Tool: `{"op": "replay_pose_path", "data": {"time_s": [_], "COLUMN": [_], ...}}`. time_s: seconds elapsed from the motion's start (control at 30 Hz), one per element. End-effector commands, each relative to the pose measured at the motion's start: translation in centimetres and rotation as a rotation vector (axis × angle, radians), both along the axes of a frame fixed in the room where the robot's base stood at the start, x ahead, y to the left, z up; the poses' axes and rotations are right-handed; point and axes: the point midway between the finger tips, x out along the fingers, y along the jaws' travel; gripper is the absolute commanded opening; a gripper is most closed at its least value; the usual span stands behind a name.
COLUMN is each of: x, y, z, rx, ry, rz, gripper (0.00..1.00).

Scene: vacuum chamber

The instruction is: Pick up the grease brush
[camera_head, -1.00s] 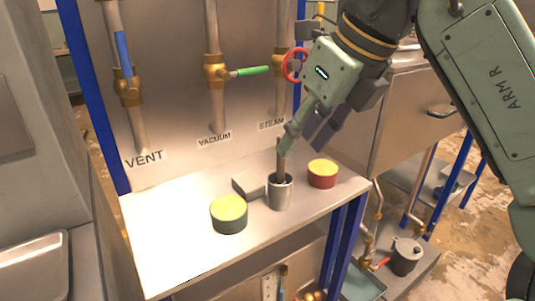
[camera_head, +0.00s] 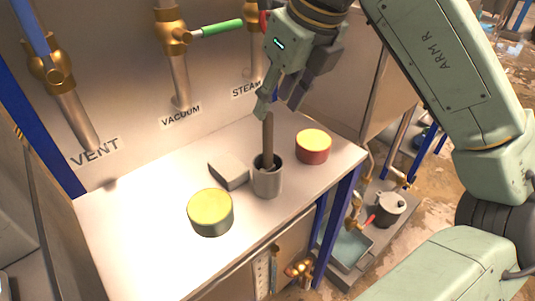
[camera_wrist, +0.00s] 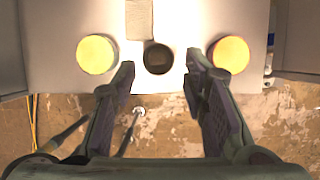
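The grease brush (camera_head: 268,138) stands upright with its brown handle up in a grey metal cup (camera_head: 267,183) on the bench; its lower end is hidden inside the cup. My gripper (camera_head: 281,102) is above the cup, near the top of the handle. In the head view one finger overlaps the handle's top, and I cannot tell if they touch. In the wrist view my gripper (camera_wrist: 160,70) is open, its fingers wide apart, with the dark round cup (camera_wrist: 158,58) between and just beyond the fingertips.
On the metal bench (camera_head: 130,235), a green tin with a yellow top (camera_head: 210,214) and a grey block (camera_head: 229,171) are left of the cup. A red tin with a yellow top (camera_head: 313,147) is right of it. Pipes with valves (camera_head: 172,35) run up the back panel.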

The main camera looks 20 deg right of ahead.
Motion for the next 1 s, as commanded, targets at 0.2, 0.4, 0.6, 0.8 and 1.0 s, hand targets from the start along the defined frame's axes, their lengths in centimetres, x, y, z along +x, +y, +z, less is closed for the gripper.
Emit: {"op": "replay_pose_path", "data": {"time_s": [0.2, 0.4, 0.6, 0.8, 1.0], "x": [0.9, 1.7, 1.8, 1.8, 1.8], "y": [0.7, 1.0, 1.0, 1.0, 1.0], "z": [-2.4, -4.6, -4.8, -4.8, -4.8], "rx": [0.003, 0.002, 0.001, 0.001, 0.001], "ry": [0.002, 0.001, -0.001, 0.000, 0.000], "rz": [0.005, 0.003, 0.001, 0.001, 0.001], "gripper": [0.40, 0.40, 0.40, 0.29, 0.16]}}
